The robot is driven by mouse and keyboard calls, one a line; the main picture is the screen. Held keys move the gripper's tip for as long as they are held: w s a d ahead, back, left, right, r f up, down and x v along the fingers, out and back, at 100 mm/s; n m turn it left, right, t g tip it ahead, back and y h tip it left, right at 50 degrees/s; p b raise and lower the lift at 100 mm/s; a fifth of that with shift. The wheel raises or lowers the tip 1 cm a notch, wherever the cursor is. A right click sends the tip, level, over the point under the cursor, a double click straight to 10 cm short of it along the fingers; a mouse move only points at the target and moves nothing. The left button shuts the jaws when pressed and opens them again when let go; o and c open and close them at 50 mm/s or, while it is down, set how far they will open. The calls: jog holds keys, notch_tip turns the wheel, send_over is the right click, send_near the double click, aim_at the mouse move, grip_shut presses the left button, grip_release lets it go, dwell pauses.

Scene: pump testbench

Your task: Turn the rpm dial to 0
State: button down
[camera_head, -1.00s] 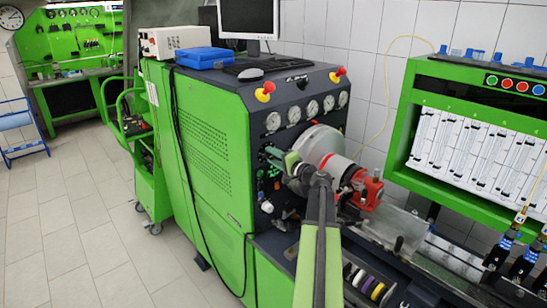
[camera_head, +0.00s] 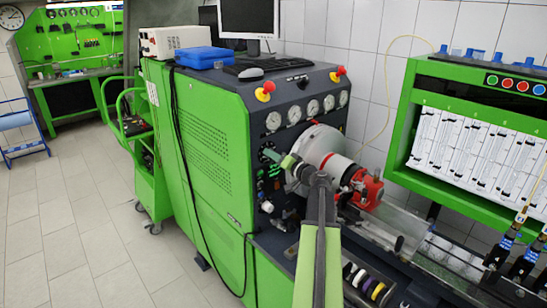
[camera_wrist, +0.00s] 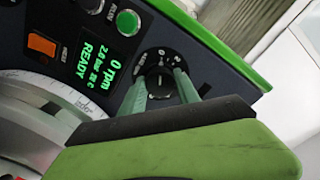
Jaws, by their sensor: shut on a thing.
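The rpm dial (camera_wrist: 159,84) is a small dark round knob on a black scale plate with white marks, on the bench's dark panel. In the wrist view my gripper (camera_wrist: 161,80) has its two green-grey fingers on either side of the knob, shut on it. The knob's exact pointer setting is too small to tell. The display (camera_wrist: 98,58) beside it reads 0 rpm, 2.0 bar, 22 °C and READY in green. In the head view my gripper (camera_head: 272,156) reaches the panel left of the large grey disc, and its fingers largely cover the dial.
A green button (camera_wrist: 127,22) and an orange switch (camera_wrist: 42,44) sit near the dial. The large grey disc (camera_head: 318,148) and red pump part (camera_head: 368,190) are close on the right of my gripper. Pressure gauges (camera_head: 294,113) line the panel above.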

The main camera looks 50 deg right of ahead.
dwell(0.4)
jog(key=c, duration=0.9)
grip_release()
jog(key=s+a, duration=0.1)
jog(key=s, duration=1.6)
jog(key=shift+s+a+r, duration=0.15)
jog(key=shift+s+a, duration=0.05)
jog(key=shift+a, duration=0.05)
